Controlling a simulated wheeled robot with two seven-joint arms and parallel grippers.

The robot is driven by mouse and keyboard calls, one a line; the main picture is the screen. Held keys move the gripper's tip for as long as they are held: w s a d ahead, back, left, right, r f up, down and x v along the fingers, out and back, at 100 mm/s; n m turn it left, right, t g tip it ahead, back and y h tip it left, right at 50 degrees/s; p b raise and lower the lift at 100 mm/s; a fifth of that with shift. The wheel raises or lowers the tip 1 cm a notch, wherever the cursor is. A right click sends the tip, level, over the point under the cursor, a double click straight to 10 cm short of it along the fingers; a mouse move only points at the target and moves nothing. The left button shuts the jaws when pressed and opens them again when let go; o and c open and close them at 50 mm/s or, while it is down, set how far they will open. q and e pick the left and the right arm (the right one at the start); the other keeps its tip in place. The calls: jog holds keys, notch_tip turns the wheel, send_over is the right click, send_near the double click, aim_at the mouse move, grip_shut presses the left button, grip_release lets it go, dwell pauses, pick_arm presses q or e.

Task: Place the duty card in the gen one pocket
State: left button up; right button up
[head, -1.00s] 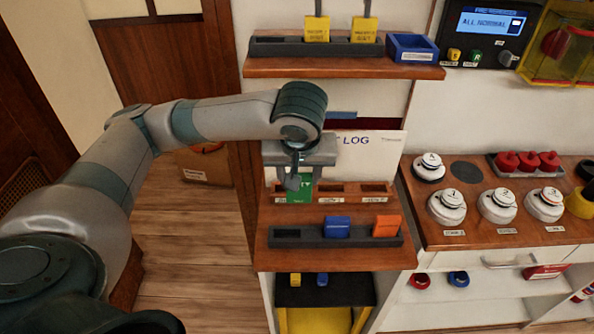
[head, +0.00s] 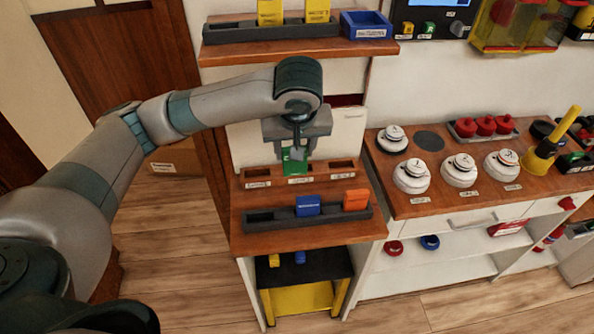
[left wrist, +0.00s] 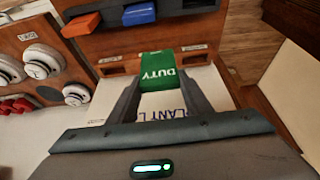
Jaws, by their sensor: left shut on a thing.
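The green duty card (head: 293,163) is held in my left gripper (head: 298,152), whose fingers are shut on it. The card hangs in front of the middle pocket of the wooden three-pocket rail (head: 270,178). In the left wrist view the card (left wrist: 158,72) sits between the two fingers (left wrist: 160,92), with "DUTY" readable. The left pocket (head: 256,172) and right pocket (head: 342,166) look empty. The pocket labels are too small to read. My right gripper is not in view.
A dark rack (head: 272,221) in front of the rail holds a blue card (head: 307,206) and an orange card (head: 356,199). A white log board (head: 348,128) stands behind. The upper shelf (head: 290,45) holds yellow cards and a blue tray (head: 366,25). Detectors stand on the right counter.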

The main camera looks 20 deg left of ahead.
pick_arm(q)
jog(key=w+d+p, duration=0.2)
jog(key=w+d, duration=0.5)
jog(key=d, duration=0.2)
jog(key=shift+p, duration=0.3)
jog(key=w+a+f+p, duration=0.2)
jog(key=a+f, duration=0.5)
jog(key=a, duration=0.4)
jog(key=shift+a, duration=0.3)
jog(key=shift+f+p, duration=0.2)
jog(key=shift+p, duration=0.1)
notch_tip(320, 180, down, 3)
jog(key=shift+r+p, duration=0.2)
jog(key=shift+p, duration=0.5)
jog(key=shift+f, duration=0.55)
